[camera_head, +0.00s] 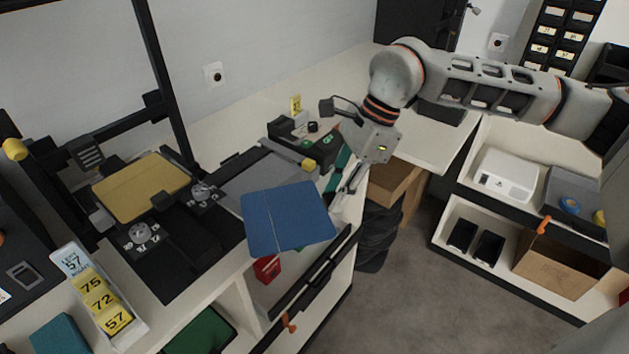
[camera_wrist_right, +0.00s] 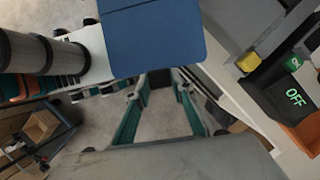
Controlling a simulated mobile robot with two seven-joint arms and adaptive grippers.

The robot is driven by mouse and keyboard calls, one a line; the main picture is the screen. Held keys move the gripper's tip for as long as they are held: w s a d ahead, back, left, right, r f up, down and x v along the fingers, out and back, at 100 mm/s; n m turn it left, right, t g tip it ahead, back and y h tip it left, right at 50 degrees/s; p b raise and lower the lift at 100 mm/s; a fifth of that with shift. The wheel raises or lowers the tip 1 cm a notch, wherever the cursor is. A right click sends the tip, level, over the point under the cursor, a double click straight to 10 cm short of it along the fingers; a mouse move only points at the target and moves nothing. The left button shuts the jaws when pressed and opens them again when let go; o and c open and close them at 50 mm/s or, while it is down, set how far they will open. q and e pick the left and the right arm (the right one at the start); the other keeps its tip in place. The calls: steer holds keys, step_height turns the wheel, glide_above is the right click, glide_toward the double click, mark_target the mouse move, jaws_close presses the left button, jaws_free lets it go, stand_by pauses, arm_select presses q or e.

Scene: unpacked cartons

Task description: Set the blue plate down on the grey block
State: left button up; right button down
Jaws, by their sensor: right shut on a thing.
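The blue plate (camera_head: 288,218) is a thin, flat sheet held out over the bench's front edge. My right gripper (camera_head: 333,192) is shut on its right edge. In the right wrist view, the plate (camera_wrist_right: 155,38) reaches away from the fingertips (camera_wrist_right: 160,78). The grey block (camera_head: 255,182) is a flat-topped piece on the bench, behind and left of the plate; the plate hides part of its front. A grey surface, likely the same block, shows in the right wrist view (camera_wrist_right: 238,18). My left gripper is in neither view.
A yellow plate (camera_head: 142,187) lies on a black fixture left of the grey block. A yellow knob (camera_head: 309,165) and a black control box (camera_head: 300,130) sit behind the blue plate. A numbered tray (camera_head: 99,295) stands at front left. An open drawer (camera_head: 300,285) lies below.

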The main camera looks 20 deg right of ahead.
mark_target(289, 186)
steer(key=r+m+t, duration=0.1)
steer(key=m, duration=0.1)
steer(key=w+a+r+m, duration=0.1)
steer(key=r+m, duration=0.1)
steer(key=a+r+m+t, duration=0.1)
steer(key=r+m, duration=0.1)
steer(key=shift+w+a+t+h+p, duration=0.15)
steer(key=shift+t+h+p, duration=0.15)
steer(key=shift+h+p, duration=0.1)
steer(key=shift+w+a+r+m, duration=0.1)
steer(key=shift+a+r+m, duration=0.1)
steer(key=shift+m, duration=0.6)
steer(key=shift+w+a+f+m+t+h, duration=0.1)
steer(key=shift+a+f+m+t+h, duration=0.1)
steer(key=shift+f+m+t+h, duration=0.25)
steer(key=shift+w+a+f+m+h+b, duration=0.15)
steer(key=shift+a+f+m+b, duration=0.15)
steer(key=shift+f+m, duration=0.4)
steer(key=shift+w+a+f+m+h+b, duration=0.15)
steer(key=shift+f+m+b, duration=0.15)
steer(key=shift+f+m, duration=0.4)
steer(key=shift+w+a+f, duration=0.2)
steer(key=shift+w+a, duration=0.25)
steer(key=shift+w, duration=0.25)
steer(key=shift+w+a+f, duration=0.15)
steer(key=shift+w+a, duration=0.3)
steer(key=shift+w, duration=0.2)
steer(key=shift+w+a+f, duration=0.2)
steer(key=shift+w+a, duration=0.25)
steer(key=shift+w, duration=0.25)
